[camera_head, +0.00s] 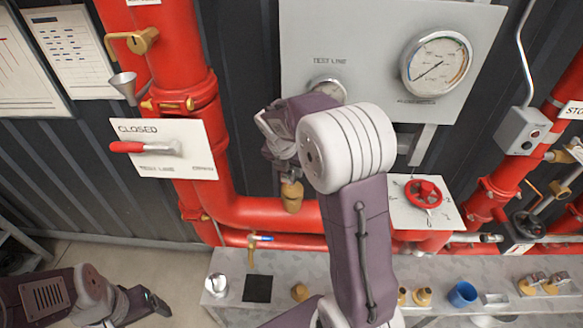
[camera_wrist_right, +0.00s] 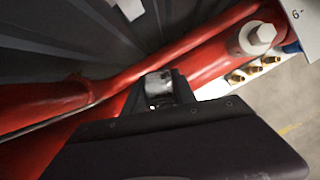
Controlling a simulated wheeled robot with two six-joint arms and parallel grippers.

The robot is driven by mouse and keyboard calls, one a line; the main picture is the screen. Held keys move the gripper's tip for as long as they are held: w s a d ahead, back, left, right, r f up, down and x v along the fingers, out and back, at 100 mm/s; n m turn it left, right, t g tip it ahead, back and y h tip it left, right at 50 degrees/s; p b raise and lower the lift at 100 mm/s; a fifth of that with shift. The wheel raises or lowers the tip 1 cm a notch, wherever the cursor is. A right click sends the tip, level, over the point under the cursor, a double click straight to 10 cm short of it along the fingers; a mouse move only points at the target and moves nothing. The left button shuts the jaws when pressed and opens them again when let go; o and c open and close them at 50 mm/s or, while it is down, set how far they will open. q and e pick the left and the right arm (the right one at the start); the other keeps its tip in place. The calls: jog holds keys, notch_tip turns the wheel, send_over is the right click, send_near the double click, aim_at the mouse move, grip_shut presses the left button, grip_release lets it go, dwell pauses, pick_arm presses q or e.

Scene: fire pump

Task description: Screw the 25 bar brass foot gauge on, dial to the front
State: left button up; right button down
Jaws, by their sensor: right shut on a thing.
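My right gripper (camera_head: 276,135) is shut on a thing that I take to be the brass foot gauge. Its jaws also show in the right wrist view (camera_wrist_right: 160,88), with a grey, rounded surface between them. No dial face of the held thing shows. A brass piece (camera_head: 292,196) stands out just below the gripper, in front of the red pipe; I cannot tell whether it is the gauge's foot or a fitting. A round dial (camera_head: 328,87) under the upper TEST LINE label is partly hidden by my right wrist. My left gripper (camera_head: 148,302) is low at the left, its jaws unclear.
A large gauge (camera_head: 436,63) is on the grey panel (camera_head: 375,25). A CLOSED plate with a red lever (camera_head: 128,147) is at left, a red handwheel (camera_head: 424,192) at right. The bench (camera_head: 340,262) holds a silver round thing (camera_head: 217,284), brass fittings and a blue cup (camera_head: 462,294).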

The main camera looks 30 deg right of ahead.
jog(key=shift+f, duration=0.4)
dwell(0.4)
jog(key=shift+f+p, duration=0.3)
dwell(1.1)
jog(key=c, duration=1.9)
grip_release()
grip_shut()
jog(key=m, duration=0.1)
jog(key=m+g+p, duration=0.1)
jog(key=m, duration=0.1)
jog(key=m+p, duration=0.1)
jog(key=shift+s+d+r+g+h, duration=0.1)
jog(key=shift+d+r+g+h, duration=0.1)
jog(key=shift+r+g+h, duration=0.15)
jog(key=shift+f+m+p, duration=0.2)
jog(key=shift+m+p, duration=0.2)
jog(key=shift+m, duration=0.3)
jog(key=shift+s+d+f+m+h, duration=0.15)
jog(key=shift+m+h, duration=0.1)
jog(key=shift+m, duration=0.15)
